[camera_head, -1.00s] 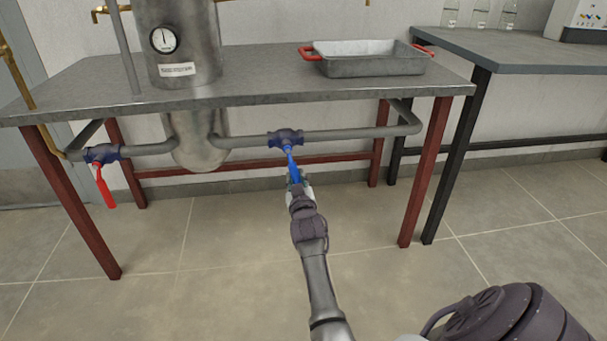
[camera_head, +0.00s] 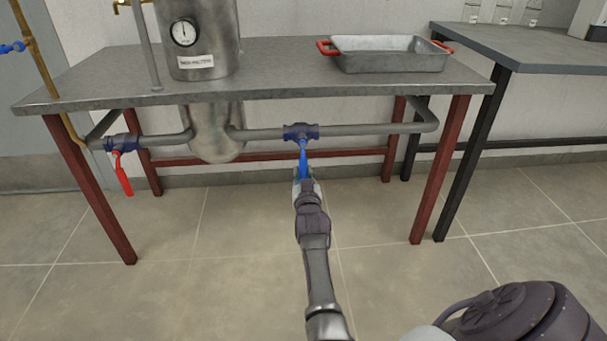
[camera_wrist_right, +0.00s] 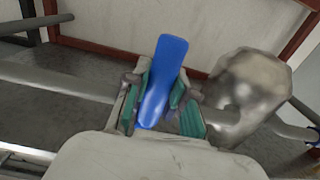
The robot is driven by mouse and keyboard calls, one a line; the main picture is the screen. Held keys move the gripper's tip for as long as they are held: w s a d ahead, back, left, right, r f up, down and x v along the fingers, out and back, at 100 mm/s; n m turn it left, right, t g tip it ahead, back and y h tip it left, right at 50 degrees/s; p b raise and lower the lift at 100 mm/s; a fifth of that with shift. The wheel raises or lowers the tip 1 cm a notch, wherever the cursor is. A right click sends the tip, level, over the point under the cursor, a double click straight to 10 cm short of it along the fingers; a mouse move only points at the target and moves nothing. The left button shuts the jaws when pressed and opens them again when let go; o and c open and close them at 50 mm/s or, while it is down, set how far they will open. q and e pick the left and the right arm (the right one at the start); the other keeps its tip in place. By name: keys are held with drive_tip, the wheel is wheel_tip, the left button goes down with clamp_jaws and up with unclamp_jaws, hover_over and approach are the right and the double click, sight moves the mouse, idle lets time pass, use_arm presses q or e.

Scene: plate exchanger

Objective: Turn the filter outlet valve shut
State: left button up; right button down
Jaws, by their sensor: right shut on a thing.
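A pipe valve with a dark blue body (camera_head: 300,132) sits in the grey pipe under the table, right of the steel vessel. Its blue lever handle (camera_head: 303,160) points down and toward me, across the pipe's line. My right gripper (camera_head: 305,182) is shut on the blue handle near its free end. In the right wrist view the blue handle (camera_wrist_right: 165,75) lies between the gripper's green-padded fingers (camera_wrist_right: 160,100). A second valve with a red handle (camera_head: 122,175) hangs at the left end of the pipe, apart from my gripper. My left gripper is not in view.
The steel vessel (camera_head: 213,130) with a gauge passes through the metal table (camera_head: 280,85). A metal tray (camera_head: 388,62) with red handles stands on top. Red table legs (camera_head: 440,180) flank the pipe. The floor in front is clear.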

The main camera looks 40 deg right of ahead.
sight(301, 139)
drive_tip(key=c, duration=0.9)
unclamp_jaws()
drive_tip(key=shift+w+a, duration=0.1)
drive_tip(key=shift+a, duration=0.05)
drive_tip(key=shift+c, duration=0.2)
drive_tip(key=shift+r, duration=0.15)
wheel_tip(301, 139, up, 10)
drive_tip(key=shift+f, duration=0.1)
